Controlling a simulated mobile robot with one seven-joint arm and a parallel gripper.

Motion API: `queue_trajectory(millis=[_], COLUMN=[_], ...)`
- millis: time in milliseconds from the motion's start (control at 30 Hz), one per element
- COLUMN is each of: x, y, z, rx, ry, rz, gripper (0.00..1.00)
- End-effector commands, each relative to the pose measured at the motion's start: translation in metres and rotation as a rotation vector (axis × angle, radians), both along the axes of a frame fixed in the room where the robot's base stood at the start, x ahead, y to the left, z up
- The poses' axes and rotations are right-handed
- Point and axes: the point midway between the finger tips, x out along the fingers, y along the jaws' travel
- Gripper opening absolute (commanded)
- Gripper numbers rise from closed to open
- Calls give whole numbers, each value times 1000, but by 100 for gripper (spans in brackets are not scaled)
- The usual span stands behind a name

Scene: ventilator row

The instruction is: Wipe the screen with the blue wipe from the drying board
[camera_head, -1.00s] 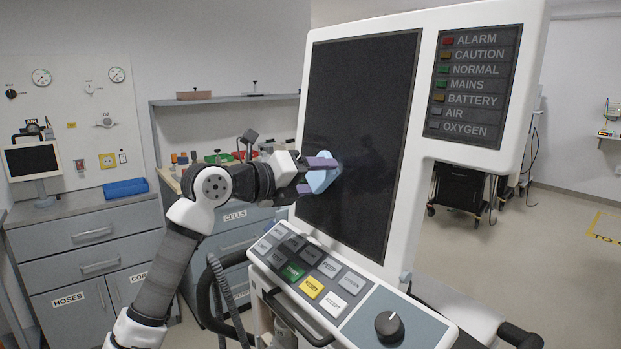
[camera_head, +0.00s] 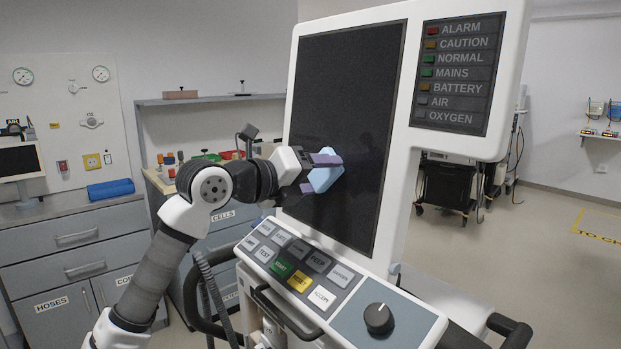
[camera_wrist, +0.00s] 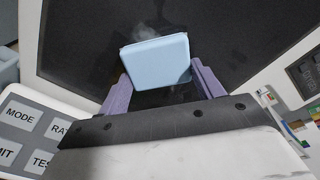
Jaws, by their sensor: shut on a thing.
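The screen (camera_head: 345,110) is a tall dark panel in a white ventilator housing, tilted slightly back. It also fills the upper part of the wrist view (camera_wrist: 240,30). My gripper (camera_head: 325,172) is at the screen's lower left part, its purple fingers shut on the light blue wipe (camera_head: 322,179). In the wrist view the wipe (camera_wrist: 148,62) is a pale blue block between the fingertips, its far side toward the screen. It is at or very near the glass; I cannot tell if it touches. A faint greyish smudge shows on the glass just beyond the wipe.
A key panel (camera_head: 300,262) with a knob (camera_head: 378,318) juts out below the screen. An indicator panel (camera_head: 455,75) is at the upper right. A blue rolled thing (camera_head: 110,189) lies on the grey cabinets at left. Open floor (camera_head: 540,260) lies to the right.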

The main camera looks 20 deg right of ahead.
Motion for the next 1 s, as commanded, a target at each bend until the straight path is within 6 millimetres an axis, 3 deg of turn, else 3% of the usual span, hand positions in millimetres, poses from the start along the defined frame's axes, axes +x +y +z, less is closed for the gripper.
queue_trajectory(millis=[167,600,1000], x=[4,38,40], y=[-2,9,11], z=[0,0,-2], rx=[1,0,2], ry=[1,3,2], rz=[1,0,0], gripper=[48,48,48])
